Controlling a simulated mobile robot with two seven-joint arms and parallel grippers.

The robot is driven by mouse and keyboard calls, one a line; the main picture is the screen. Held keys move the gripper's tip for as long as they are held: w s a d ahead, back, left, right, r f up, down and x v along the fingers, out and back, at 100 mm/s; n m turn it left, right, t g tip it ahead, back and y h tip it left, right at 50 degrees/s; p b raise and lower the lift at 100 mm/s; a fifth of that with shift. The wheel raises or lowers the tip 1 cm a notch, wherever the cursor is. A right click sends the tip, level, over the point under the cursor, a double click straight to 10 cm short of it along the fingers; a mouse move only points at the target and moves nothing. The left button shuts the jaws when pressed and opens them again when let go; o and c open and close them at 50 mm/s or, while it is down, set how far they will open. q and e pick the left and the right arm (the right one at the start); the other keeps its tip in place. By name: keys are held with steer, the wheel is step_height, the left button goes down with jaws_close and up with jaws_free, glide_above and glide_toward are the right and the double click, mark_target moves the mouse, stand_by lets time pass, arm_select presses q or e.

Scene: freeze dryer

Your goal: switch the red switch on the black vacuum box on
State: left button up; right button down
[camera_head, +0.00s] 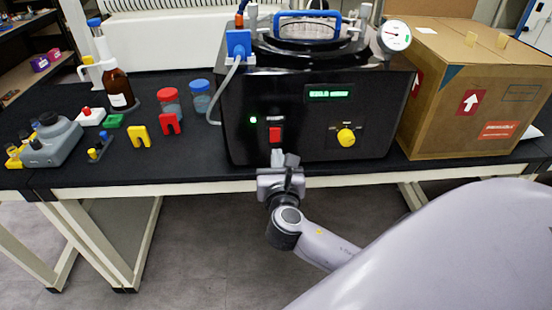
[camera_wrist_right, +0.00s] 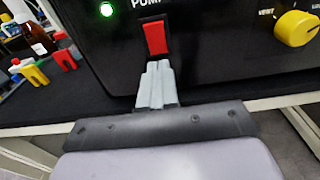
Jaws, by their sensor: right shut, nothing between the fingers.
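The black vacuum box (camera_head: 240,140) stands on the black bench top, its front face toward me. The red switch (camera_head: 275,134) is on its lower front, under a "PUMP" label; it also shows in the right wrist view (camera_wrist_right: 156,38). A green light (camera_wrist_right: 106,9) glows to the upper left of the switch. My right gripper (camera_head: 279,156) is shut and empty, with its fingertips just below the switch. In the right wrist view its fingertips (camera_wrist_right: 157,68) reach close to the switch's lower edge; I cannot tell whether they touch. My left gripper is not in view.
A yellow knob (camera_head: 346,138) sits right of the switch, below a lit green display (camera_head: 330,93). A cardboard box (camera_head: 470,110) stands close on the right. Bottles, jars and small coloured racks stand on the left.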

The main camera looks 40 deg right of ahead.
steer(key=f+v, duration=0.2)
steer(key=v, duration=0.8)
steer(key=shift+s+a+b, duration=0.15)
steer(key=shift+b, duration=0.25)
